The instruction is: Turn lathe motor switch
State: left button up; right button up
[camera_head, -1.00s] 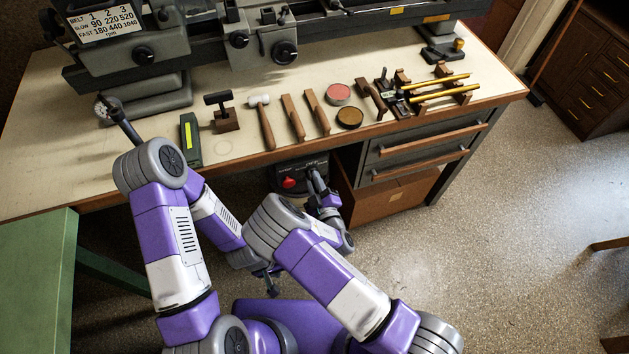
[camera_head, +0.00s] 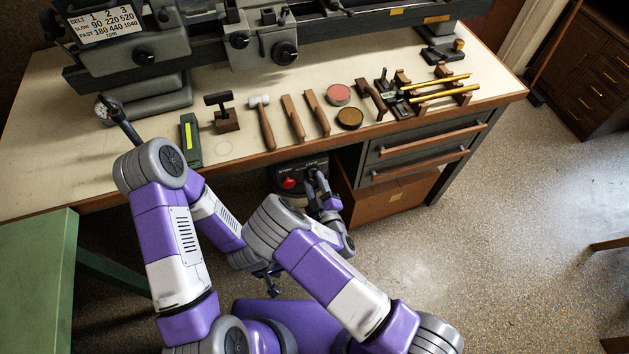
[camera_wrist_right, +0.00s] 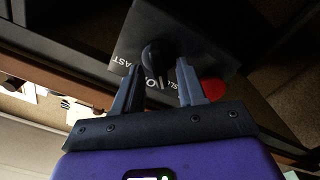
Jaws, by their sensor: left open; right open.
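The lathe motor switch is a dark box (camera_head: 311,160) under the bench's front edge, with a red button (camera_head: 288,183). In the right wrist view its panel (camera_wrist_right: 205,45) shows pale upside-down lettering, a black knob (camera_wrist_right: 152,52) and part of the red button (camera_wrist_right: 213,88). My right gripper (camera_head: 316,172) is close in front of the switch. In its wrist view the open fingers (camera_wrist_right: 159,66) point at the panel, with the knob between their tips, nearer the left finger; I cannot tell whether they touch. My left gripper (camera_head: 272,281) is open and empty, low near my base.
The bench top (camera_head: 75,130) carries the lathe, a hammer (camera_head: 263,125), a green box (camera_head: 190,140) and several small tools. The floor at right is mostly clear.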

jog(key=p+v, duration=0.1)
jog(key=v, duration=0.5)
jog(key=shift+s, duration=0.35)
jog(key=shift+d, duration=0.1)
jog(key=s+d+f+m+g+h+p, duration=0.2)
jog(key=s+d+f+m+g+h, duration=0.35)
jog(key=d+f+m+g, duration=0.45)
jog(key=s+a+r+m+g+y+p, duration=0.1)
jog(key=s+m+g+y, duration=0.3)
jog(key=s, duration=0.6)
jog(key=a+r+g, duration=0.1)
jog(key=g, duration=0.1)
jog(key=shift+r+g, duration=0.15)
jog(key=shift+g, duration=0.25)
jog(key=shift+a, duration=0.1)
dwell(4.0)
